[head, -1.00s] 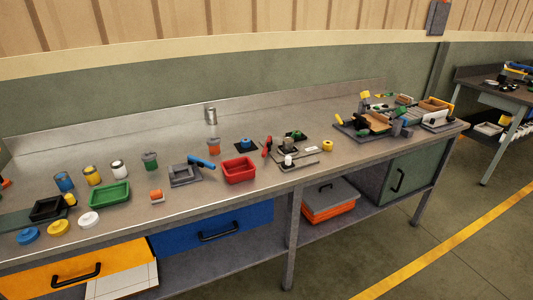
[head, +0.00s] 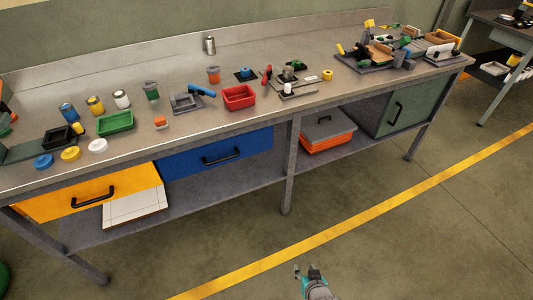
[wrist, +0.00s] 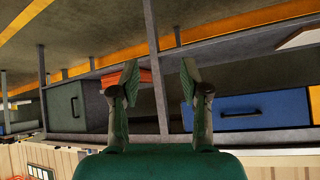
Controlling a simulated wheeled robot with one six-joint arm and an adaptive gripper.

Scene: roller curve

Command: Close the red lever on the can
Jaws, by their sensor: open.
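A small red lever (head: 267,72) stands up on the bench, in the head view, right of the red bin. It is beside a grey fixture (head: 287,74) with a dark green top; I cannot tell how lever and fixture join or which part is the can. My gripper (head: 309,270) is low in the head view, over the floor in front of the bench, far from the lever. In the wrist view my gripper (wrist: 160,80) is open, its two fingers apart with nothing between them. The lever is not visible in the wrist view.
The bench top carries a red bin (head: 239,97), a green bin (head: 115,123), a blue-handled clamp (head: 201,90) and a metal cylinder (head: 209,45) at the back. Below are a blue drawer (head: 218,152) and a green cabinet (head: 397,104). The floor in front is clear.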

